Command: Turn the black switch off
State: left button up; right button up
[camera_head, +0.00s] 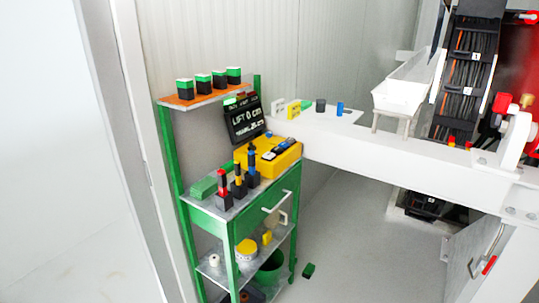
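I cannot make out a clear black switch in the head view. Small dark items that show are a black cylinder (320,105) on the white beam and a black panel with white lettering (244,120) on the green shelf unit. A blue cylinder (340,108) stands beside the black one. Neither of my grippers is in view.
A green shelf unit (233,262) stands by the wall, with several black-and-green blocks (219,79) on top and a yellow case (267,158) below. A white beam (400,172) runs right towards cabled machinery (467,75).

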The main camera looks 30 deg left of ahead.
aim_at(252, 147)
jog(key=i+l+u, duration=0.2)
jog(key=i, duration=0.2)
jog(key=i+l+u, duration=0.15)
jog(key=i, duration=0.25)
jog(key=l, duration=0.1)
